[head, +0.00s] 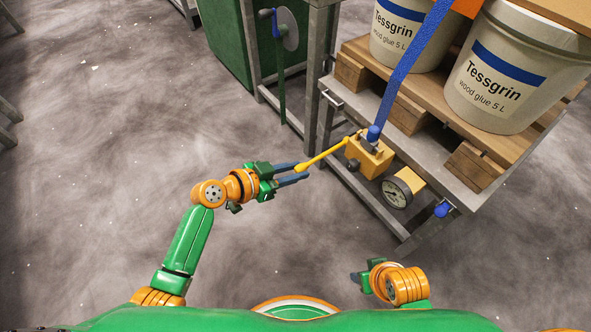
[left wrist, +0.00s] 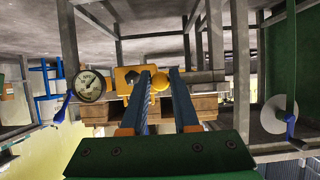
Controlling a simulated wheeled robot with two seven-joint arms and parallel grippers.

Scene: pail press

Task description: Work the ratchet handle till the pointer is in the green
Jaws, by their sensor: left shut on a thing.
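The yellow ratchet handle (head: 325,157) slants down and left from the yellow ratchet body (head: 370,157) at the bench's near edge. My left gripper (head: 304,172) is shut on the handle's rounded end. The left wrist view shows this yellow end (left wrist: 158,83) between the blue fingers (left wrist: 160,78). The round dial gauge (head: 396,193) sits right of and below the ratchet body, and also shows in the left wrist view (left wrist: 88,87). Its pointer is too small to read against any green zone. My right gripper (head: 359,281) is low, away from the bench; its jaws are unclear.
White glue pails (head: 505,75) stand on a wooden pallet (head: 470,165) on the metal bench (head: 365,112), with a blue strap (head: 408,62) over them. A green cabinet (head: 228,45) and a crank disc (head: 288,30) stand behind. The floor around my left arm is clear.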

